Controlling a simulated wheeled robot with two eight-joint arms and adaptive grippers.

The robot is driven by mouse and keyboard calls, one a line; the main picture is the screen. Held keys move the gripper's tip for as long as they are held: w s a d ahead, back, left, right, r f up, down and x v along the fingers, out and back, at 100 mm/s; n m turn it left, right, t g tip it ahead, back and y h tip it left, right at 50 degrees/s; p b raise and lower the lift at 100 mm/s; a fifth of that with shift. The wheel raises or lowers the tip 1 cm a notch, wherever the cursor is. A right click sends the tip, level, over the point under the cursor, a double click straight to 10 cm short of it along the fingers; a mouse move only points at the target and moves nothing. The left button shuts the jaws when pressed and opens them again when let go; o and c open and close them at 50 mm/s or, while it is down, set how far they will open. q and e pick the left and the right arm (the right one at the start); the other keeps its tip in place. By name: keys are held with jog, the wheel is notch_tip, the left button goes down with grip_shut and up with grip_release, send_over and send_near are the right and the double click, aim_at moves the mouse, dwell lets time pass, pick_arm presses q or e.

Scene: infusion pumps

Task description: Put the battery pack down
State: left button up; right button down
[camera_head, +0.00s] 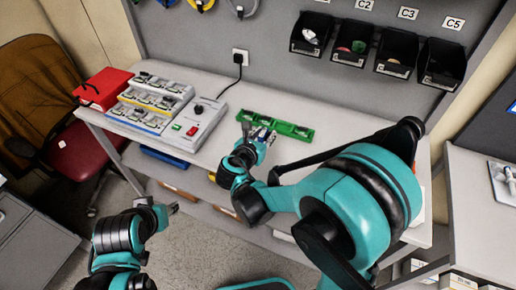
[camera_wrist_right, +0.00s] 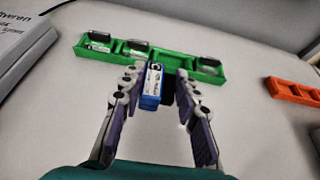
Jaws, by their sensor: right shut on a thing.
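My right gripper (camera_head: 258,138) is over the bench just in front of the green tray (camera_head: 300,131). In the right wrist view the gripper (camera_wrist_right: 158,77) is shut on a blue battery pack (camera_wrist_right: 152,84) with a white label. The pack is at the near edge of the green tray (camera_wrist_right: 168,56), by its middle. I cannot tell whether the pack touches the tray or the bench. My left gripper (camera_head: 172,208) is low at the left, away from the bench, and its fingers are too small to read.
A grey device (camera_head: 193,127) and a rack of several units (camera_head: 150,104) stand left of the tray, with a red case (camera_head: 103,88) beyond. An orange tray (camera_wrist_right: 294,93) lies to the right in the wrist view. Black bins (camera_head: 352,44) hang on the wall.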

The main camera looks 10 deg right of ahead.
jog(key=shift+w+a+f+b, duration=0.35)
jog(key=shift+w+a+f, duration=0.55)
jog(key=shift+a, duration=0.2)
jog(key=shift+f+b, duration=1)
jog(key=shift+f, duration=0.9)
jog(key=shift+f, duration=0.2)
jog(key=c, duration=1.1)
grip_release()
